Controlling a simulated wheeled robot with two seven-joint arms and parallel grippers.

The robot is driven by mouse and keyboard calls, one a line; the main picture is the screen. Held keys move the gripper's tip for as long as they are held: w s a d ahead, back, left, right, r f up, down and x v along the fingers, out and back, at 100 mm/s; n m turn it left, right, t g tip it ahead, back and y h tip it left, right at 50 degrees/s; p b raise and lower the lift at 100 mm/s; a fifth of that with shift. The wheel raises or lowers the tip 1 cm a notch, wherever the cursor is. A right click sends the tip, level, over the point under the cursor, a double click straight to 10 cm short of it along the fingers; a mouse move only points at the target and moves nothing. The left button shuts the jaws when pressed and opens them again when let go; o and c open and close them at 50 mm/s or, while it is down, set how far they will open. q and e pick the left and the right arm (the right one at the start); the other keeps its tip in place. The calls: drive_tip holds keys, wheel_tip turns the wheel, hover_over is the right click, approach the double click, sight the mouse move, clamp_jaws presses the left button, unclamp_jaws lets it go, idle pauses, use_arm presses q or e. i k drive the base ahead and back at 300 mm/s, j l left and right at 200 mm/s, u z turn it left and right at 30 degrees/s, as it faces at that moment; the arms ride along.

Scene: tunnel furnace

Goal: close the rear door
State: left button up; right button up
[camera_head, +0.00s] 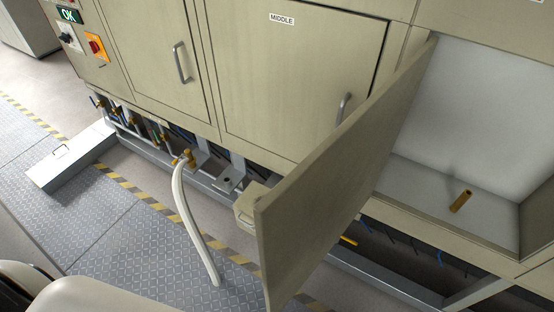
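The rear door (340,180) is a beige panel at the right of the head view. It stands wide open, swung outward toward me from the left side of its opening, and I see it partly edge-on. Its compartment (485,100) is open, with pale inner walls. A small brass-coloured cylinder (461,201) lies on the compartment floor. The door's outer face and any handle on it are hidden from me. Neither of my grippers shows in the view.
The closed door labelled MIDDLE (295,75) and another closed door (158,60) are to the left. A white hose (190,225) hangs from a brass fitting to the floor. A metal cover (72,158) lies on the chequered floor. Yellow-black tape (150,203) runs along the furnace.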

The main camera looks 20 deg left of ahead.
sight(300, 219)
drive_tip(key=i+j+z, duration=0.1)
drive_tip(key=j+z, duration=0.15)
drive_tip(key=j, duration=0.6)
drive_tip(key=j+z, duration=0.25)
drive_tip(key=j, duration=0.6)
drive_tip(key=z, duration=0.95)
drive_tip(key=k+j+u, duration=0.15)
drive_tip(key=k, duration=0.4)
drive_tip(key=k+j+u, duration=0.2)
drive_tip(key=k, duration=0.35)
